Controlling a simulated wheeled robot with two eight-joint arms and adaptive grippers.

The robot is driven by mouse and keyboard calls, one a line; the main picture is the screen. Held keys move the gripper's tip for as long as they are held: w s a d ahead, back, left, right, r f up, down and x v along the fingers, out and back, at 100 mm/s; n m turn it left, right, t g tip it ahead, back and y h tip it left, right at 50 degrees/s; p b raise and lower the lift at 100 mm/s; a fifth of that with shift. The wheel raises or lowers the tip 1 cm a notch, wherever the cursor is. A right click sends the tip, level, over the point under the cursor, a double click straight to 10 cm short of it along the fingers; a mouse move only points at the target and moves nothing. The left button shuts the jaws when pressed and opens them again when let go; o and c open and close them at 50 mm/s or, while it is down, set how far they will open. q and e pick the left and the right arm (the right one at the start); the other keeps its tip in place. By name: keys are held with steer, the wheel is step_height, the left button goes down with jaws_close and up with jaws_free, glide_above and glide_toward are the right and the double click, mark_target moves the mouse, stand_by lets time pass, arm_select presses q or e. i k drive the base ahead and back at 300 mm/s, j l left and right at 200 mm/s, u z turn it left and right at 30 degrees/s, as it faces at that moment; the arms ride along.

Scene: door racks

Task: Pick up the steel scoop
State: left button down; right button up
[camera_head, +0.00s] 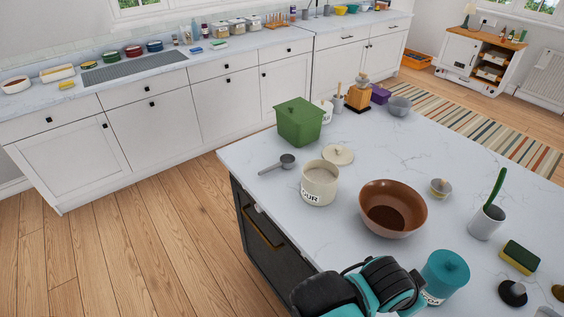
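The steel scoop (287,161) lies on the white marble island top (245,155), near its left edge. Its grey bowl is to the right and its handle points left and toward the front. It lies just left of the cream open canister (319,184) and apart from it. Part of my own arm, black and teal, shows at the bottom middle over the island's front edge. I cannot tell which arm it is. No gripper fingertips show, and nothing touches the scoop.
A green lidded box (299,122) stands behind the scoop. A cream lid (338,154) lies right of it. A brown bowl (393,208) and a teal canister (446,277) stand farther right. The wood floor (150,240) left of the island is clear.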

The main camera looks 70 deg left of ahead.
mark_target(287, 161)
steer(key=k+j+u, duration=0.1)
steer(key=u, duration=0.25)
steer(key=k+j+u, duration=0.1)
steer(key=j+u, duration=0.45)
steer(key=u, duration=1.1)
steer(key=k+j, duration=0.05)
